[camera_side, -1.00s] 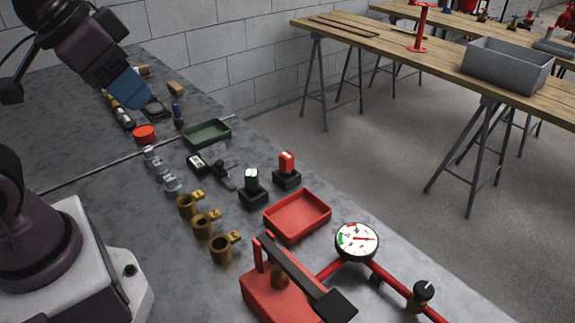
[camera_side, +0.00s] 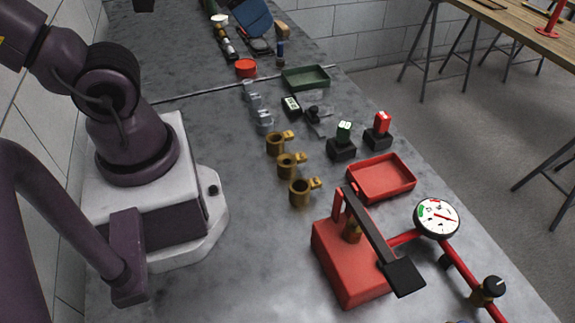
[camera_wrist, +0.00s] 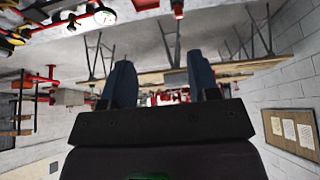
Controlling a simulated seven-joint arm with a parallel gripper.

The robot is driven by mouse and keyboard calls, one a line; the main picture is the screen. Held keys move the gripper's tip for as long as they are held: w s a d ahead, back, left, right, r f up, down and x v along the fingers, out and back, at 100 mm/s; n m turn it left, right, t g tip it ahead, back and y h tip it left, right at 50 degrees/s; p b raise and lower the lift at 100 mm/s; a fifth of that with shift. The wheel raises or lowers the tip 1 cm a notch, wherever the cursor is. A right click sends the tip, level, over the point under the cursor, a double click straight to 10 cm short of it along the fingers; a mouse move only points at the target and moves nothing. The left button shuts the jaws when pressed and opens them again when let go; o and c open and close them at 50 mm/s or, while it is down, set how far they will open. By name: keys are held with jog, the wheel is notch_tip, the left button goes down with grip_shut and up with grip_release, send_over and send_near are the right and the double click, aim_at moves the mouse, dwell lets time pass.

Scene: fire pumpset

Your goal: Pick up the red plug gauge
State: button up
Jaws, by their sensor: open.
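The red plug gauge (camera_side: 383,121) stands upright in a small black block (camera_side: 377,138) in the side view, behind the red tray. A green plug gauge (camera_side: 344,130) stands in a similar black block to its left. My gripper (camera_wrist: 162,82) shows in the wrist view with its two dark blue fingers wide apart and nothing held between them. It points out over the room, in a view that looks upside down. The side view does not clearly show the fingers, so their distance from the red gauge is hard to tell.
A red tray (camera_side: 408,184) lies in front of the gauges. A red pump with a black lever (camera_side: 375,240) and dial (camera_side: 437,217) stands nearer. Brass fittings (camera_side: 288,165) stand to the left. A green tray (camera_side: 325,79) lies farther back. Grey bench surface is clear between fittings and pump.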

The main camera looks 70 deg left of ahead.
jog(key=shift+o, duration=0.4)
jog(key=shift+f, duration=0.1)
jog(key=n+g+y, duration=0.5)
jog(key=n+g, duration=0.1)
jog(key=n, duration=1.2)
send_near(385, 116)
jog(key=x, duration=1.3)
jog(key=shift+d, duration=0.1)
jog(key=shift+w, duration=0.1)
grip_shut()
